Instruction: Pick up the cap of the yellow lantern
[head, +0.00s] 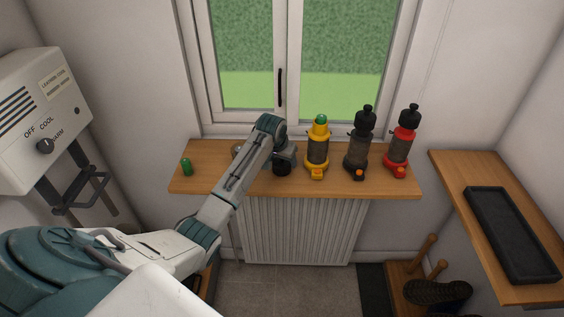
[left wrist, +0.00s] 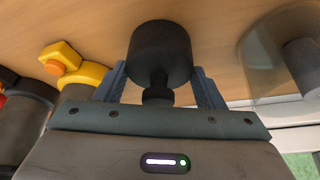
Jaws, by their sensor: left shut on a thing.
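The yellow lantern (head: 317,153) stands upright on the wooden sill, its top showing a yellow collar with a green piece and no black cap. It also shows at the left of the left wrist view (left wrist: 84,73). My left gripper (head: 284,156) is just left of this lantern, shut on a black cap (left wrist: 160,52) by its narrow knob. The cap's wide part points away from the gripper, and it shows below the gripper in the head view (head: 282,169). It resembles the caps on the other lanterns. I cannot tell if it touches the sill. My right gripper is not in view.
A dark lantern (head: 357,150) and a red lantern (head: 402,146) with black caps stand right of the yellow one. A small green cylinder (head: 186,167) is at the sill's left end. A clear cylinder (left wrist: 272,55) is near my gripper. A black tray (head: 512,234) lies on the right shelf.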

